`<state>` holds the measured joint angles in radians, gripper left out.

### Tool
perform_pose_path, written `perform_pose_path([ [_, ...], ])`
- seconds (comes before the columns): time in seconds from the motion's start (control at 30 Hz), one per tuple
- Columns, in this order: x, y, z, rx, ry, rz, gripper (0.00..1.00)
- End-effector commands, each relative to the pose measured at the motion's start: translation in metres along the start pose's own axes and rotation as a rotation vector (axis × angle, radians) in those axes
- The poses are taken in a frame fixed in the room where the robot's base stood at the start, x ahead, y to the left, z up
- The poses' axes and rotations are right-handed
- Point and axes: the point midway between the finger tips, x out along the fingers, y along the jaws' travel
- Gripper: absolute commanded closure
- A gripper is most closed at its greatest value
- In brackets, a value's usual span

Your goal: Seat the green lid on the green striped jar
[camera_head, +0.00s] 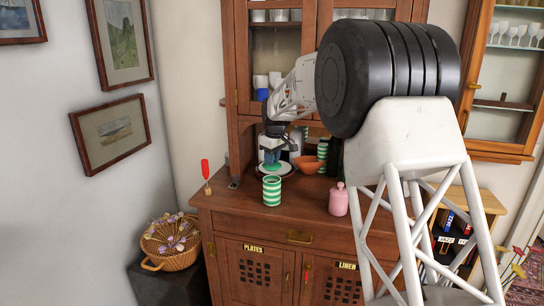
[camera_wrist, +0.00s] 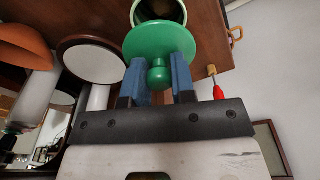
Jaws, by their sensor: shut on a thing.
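The green striped jar (camera_head: 272,191) stands upright and open near the front of the cabinet counter. Its open mouth (camera_wrist: 168,10) shows at the top of the wrist view. The green lid (camera_head: 272,167) is a round disc with a knob (camera_wrist: 158,74). My gripper (camera_wrist: 160,76) is shut on the lid's knob, with a blue finger on each side. In the head view my gripper (camera_head: 272,157) and the lid appear above and behind the jar, apart from it. In the wrist view the lid disc (camera_wrist: 160,37) hides part of the jar.
A white round stand (camera_head: 287,171) is behind the jar. An orange bowl (camera_head: 308,164) and another green striped container (camera_head: 322,150) are to the right. A pink jar (camera_head: 338,201) stands front right, a red-handled thing (camera_head: 205,169) left. The counter's front left is clear.

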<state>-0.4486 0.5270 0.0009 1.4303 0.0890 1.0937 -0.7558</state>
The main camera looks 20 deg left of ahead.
Motion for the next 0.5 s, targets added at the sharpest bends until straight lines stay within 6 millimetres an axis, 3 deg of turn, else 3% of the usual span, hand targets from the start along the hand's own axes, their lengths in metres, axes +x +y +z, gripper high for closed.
perform_pose_path([
  [0.5, 0.031, 0.0, 0.004, 0.0, -0.001, 0.0, 1.0],
])
